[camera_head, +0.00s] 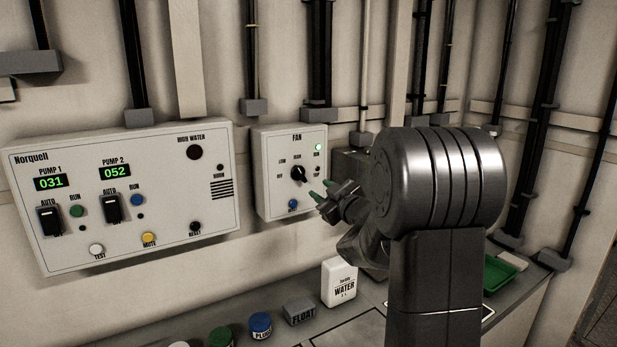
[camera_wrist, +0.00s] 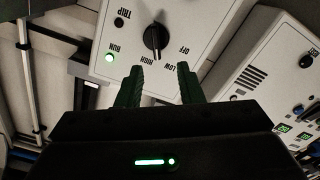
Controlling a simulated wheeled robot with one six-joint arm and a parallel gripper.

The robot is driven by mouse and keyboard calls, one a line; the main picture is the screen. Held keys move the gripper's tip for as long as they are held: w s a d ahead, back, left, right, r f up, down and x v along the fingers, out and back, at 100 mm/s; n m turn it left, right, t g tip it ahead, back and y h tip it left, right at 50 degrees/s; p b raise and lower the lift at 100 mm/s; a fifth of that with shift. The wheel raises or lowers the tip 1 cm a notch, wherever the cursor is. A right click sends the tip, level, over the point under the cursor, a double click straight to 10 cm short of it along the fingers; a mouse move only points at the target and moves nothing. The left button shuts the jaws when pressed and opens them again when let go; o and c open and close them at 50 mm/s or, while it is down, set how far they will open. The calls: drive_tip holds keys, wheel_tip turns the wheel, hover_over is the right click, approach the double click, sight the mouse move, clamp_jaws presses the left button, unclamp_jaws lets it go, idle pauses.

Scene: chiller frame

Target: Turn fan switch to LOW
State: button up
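The fan switch is a black rotary knob (camera_head: 298,173) on the white FAN box (camera_head: 264,190). In the wrist view, upside down, the knob (camera_wrist: 155,38) shows beyond my fingers, with OFF, LOW and HIGH printed around it. Its long grip has one end towards HIGH; I cannot tell for sure which end is the pointer. My gripper (camera_head: 323,193) is in front of the box's lower right, to the right of and below the knob. In the wrist view the two green fingers (camera_wrist: 161,80) are apart with nothing between them and do not touch the knob.
A green RUN lamp (camera_head: 318,147) is lit on the FAN box, and a blue button (camera_head: 293,204) sits below the knob. The larger pump panel (camera_head: 120,195) is to the left.

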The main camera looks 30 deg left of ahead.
sight(303, 176)
drive_tip(key=x, duration=0.7)
drive_tip(key=p+x, duration=0.1)
drive_tip(key=x, duration=0.2)
drive_tip(key=shift+w+r, duration=0.1)
drive_tip(key=shift+w, duration=0.3)
clamp_jaws()
